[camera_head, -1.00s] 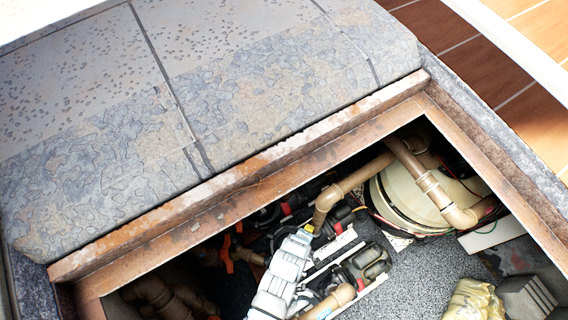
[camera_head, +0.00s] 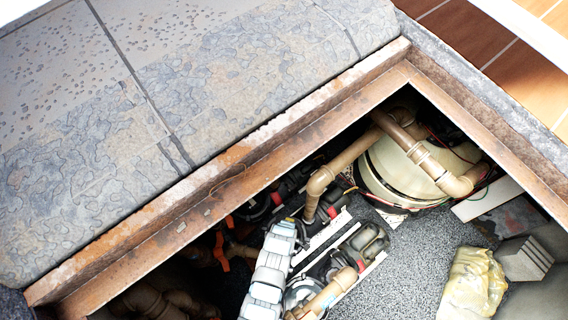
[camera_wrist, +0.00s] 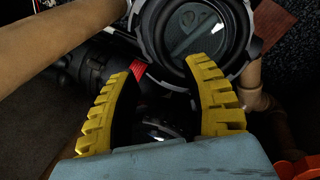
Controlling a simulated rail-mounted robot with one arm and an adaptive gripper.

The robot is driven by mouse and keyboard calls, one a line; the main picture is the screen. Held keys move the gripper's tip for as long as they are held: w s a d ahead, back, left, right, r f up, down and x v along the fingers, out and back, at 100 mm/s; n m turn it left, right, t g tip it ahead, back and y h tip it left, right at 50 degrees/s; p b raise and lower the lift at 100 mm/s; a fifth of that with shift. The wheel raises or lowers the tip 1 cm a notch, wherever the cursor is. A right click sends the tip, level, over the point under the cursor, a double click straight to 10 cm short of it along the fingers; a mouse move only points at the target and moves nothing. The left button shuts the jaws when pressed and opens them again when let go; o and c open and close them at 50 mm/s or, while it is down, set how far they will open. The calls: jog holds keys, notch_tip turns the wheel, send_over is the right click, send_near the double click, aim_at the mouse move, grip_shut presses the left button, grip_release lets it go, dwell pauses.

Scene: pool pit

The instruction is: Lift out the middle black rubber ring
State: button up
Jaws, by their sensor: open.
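In the wrist view a round black ring with a grey lugged rim (camera_wrist: 147,45) surrounds a clear, dark-looking lid. It lies just beyond my gripper (camera_wrist: 166,62), whose two yellow fingers are spread apart with nothing between their tips. The right fingertip overlaps the ring's lower edge in the picture; I cannot tell whether it touches. A second dark, shiny round part (camera_wrist: 155,132) shows between the fingers, lower down. I cannot tell which round part is the middle ring. In the head view my pale arm reaches into the pit, and its fingers are not discernible.
Tan pipes (camera_head: 345,170) and a large cream tank (camera_head: 400,175) crowd the pit's back. A black pump (camera_head: 370,240) stands right of my arm. A yellowish bag (camera_head: 472,285) and grey blocks (camera_head: 525,258) lie at right. A rusty frame (camera_head: 230,180) edges the opening. Gravel floor is clear at centre right.

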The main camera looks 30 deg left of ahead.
jog(key=shift+b+x, duration=0.7)
jog(key=shift+x, duration=1.55)
jog(key=b+x, duration=0.1)
jog(key=x, duration=0.1)
jog(key=b+x, duration=0.1)
jog(key=x, duration=0.1)
jog(key=shift+s+a, duration=0.15)
jog(key=shift+a, duration=0.25)
jog(key=shift+w+f+b, duration=0.25)
jog(key=shift+f+b, duration=0.25)
jog(key=shift+f, duration=0.1)
grip_shut()
